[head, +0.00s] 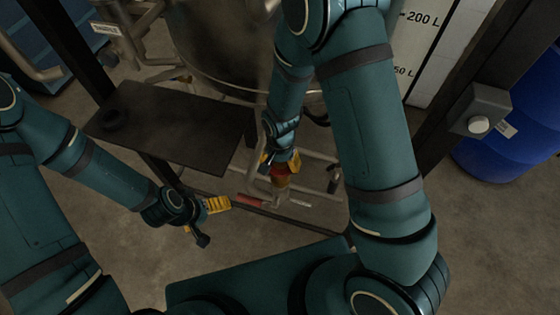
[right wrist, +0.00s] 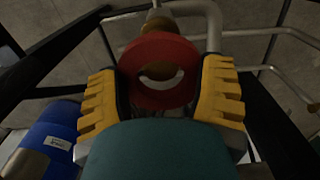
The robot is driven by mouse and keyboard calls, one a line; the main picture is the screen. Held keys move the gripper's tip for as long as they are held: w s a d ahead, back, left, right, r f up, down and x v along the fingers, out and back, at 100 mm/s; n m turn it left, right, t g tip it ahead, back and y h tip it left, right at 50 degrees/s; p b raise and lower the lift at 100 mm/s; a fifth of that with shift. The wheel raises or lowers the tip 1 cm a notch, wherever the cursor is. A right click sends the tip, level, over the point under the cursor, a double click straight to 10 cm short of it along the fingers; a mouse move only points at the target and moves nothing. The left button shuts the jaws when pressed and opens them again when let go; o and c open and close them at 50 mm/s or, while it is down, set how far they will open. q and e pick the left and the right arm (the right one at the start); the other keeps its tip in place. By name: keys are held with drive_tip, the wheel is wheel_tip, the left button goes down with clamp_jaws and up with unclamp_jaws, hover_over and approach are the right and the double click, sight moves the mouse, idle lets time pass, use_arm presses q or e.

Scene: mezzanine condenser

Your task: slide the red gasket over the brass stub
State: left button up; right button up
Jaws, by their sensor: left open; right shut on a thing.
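The red gasket (right wrist: 130,72) is a thick ring held upright between the yellow fingers of my right gripper (right wrist: 160,76) in the right wrist view. My right gripper is shut on it. The brass stub (right wrist: 162,26) shows just beyond the ring's upper edge, and brown metal shows through its hole. Whether the ring is around the stub or only in front of it, I cannot tell. In the head view the gasket (head: 280,170) is small, close above the stub (head: 281,183). My left gripper (head: 207,220) is open and empty, to the left of the stub.
Behind is a large metal tank (head: 215,55). Grey pipes (head: 318,172) surround the stub. A red handle (head: 250,201) lies low beside it. A blue drum (head: 500,150) stands at the right.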

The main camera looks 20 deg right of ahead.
sight(280, 168)
drive_tip(key=shift+f+b, duration=2.25)
drive_tip(key=shift+f, duration=0.65)
idle(0.4)
drive_tip(key=shift+f, duration=0.8)
drive_tip(key=o, duration=0.9)
drive_tip(key=shift+r, duration=0.1)
wheel_tip(280, 168, up, 12)
drive_tip(key=shift+f, duration=0.1)
